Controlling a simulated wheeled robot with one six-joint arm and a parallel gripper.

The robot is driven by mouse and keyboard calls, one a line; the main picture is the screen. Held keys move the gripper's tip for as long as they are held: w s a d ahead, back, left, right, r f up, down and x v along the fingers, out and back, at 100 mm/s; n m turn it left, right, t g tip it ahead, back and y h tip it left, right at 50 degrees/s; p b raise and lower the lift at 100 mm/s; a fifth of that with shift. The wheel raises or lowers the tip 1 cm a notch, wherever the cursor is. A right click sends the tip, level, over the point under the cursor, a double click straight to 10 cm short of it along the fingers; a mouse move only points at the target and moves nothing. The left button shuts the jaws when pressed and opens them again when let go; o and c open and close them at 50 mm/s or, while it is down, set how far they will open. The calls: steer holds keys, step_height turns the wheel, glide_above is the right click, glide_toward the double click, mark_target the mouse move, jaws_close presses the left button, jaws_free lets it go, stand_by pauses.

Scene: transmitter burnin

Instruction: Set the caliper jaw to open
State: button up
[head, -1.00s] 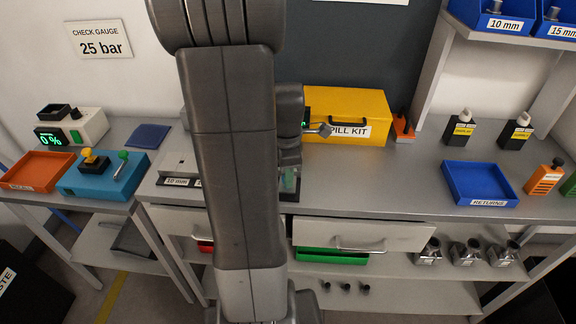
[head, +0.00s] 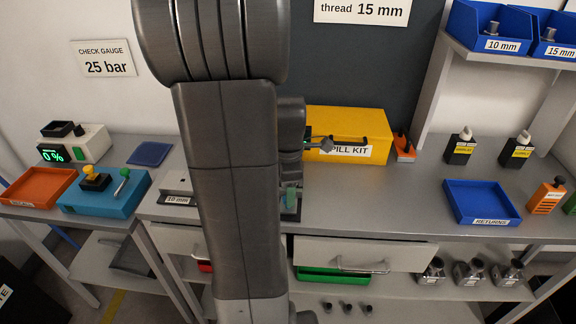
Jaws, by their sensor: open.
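No caliper can be made out for certain. A grey metal piece with a rounded end (head: 320,144) shows in front of the yellow spill kit, close to a small green light. My arm hides its left part, and I cannot tell whether it belongs to the caliper. My arm stands upright across the middle of the view and covers part of the bench. My gripper (head: 291,203) shows only in part at the arm's right edge, low over the bench and left of the spill kit. It is open. A greenish patch shows at its fingers; I cannot tell what it is.
The yellow spill kit (head: 350,125) stands at the bench's back. The blue returns tray (head: 482,222) and small bottles (head: 462,148) are right. A blue box with a green lever (head: 122,185) and an orange tray (head: 38,205) are left. The bench (head: 400,195) is clear mid-right.

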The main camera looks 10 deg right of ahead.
step_height(320, 180, up, 12)
steer(key=shift+f, duration=0.15)
stand_by(0.3)
step_height(320, 180, down, 14)
steer(key=shift+r, duration=0.1)
steer(key=shift+w+d, duration=0.15)
steer(key=shift+w, duration=0.3)
steer(key=shift+r, duration=0.1)
